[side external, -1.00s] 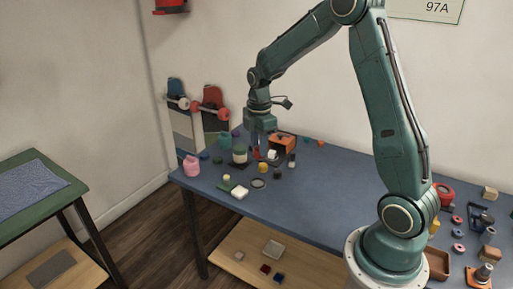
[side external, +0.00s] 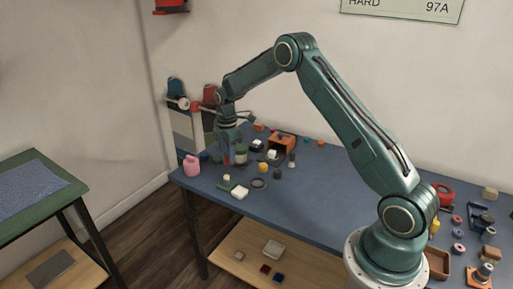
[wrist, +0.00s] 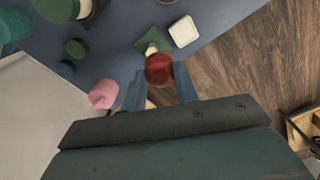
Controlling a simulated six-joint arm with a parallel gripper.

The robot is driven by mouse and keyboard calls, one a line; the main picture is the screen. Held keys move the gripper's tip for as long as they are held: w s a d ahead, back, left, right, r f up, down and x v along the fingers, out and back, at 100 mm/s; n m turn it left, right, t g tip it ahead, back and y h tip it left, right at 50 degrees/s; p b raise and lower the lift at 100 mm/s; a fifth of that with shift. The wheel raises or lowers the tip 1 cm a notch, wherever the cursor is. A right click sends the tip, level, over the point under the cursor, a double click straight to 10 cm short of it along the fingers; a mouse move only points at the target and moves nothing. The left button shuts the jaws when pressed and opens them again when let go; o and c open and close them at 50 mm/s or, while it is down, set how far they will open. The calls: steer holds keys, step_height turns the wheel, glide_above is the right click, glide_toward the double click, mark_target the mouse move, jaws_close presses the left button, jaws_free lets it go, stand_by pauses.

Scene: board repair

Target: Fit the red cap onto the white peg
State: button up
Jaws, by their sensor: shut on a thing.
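My gripper (wrist: 158,88) is shut on the red cap (wrist: 159,69), which sits between its fingertips in the wrist view. The white peg (wrist: 152,48) is a short cream post on a small green base (wrist: 146,39); in the wrist view the cap overlaps its lower part. In the side external view my gripper (side external: 228,163) hangs over the left end of the table, behind the peg (side external: 227,178). The cap appears apart from the peg in height, but the exact gap cannot be told.
A white block (wrist: 183,31) lies close beside the peg's base. A pink container (side external: 191,166) stands near the table's left edge. The front of the table is fairly clear.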

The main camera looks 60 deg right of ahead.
mark_target(226, 176)
steer(key=shift+w+f, duration=0.95)
steer(key=shift+f, duration=0.15)
steer(key=shift+f, duration=1.85)
steer(key=shift+f, duration=0.15)
steer(key=shift+f, duration=1.05)
steer(key=shift+f, duration=0.6)
stand_by(1.2)
steer(key=o, duration=0.7)
steer(key=shift+c, duration=0.2)
steer(key=shift+r, duration=0.15)
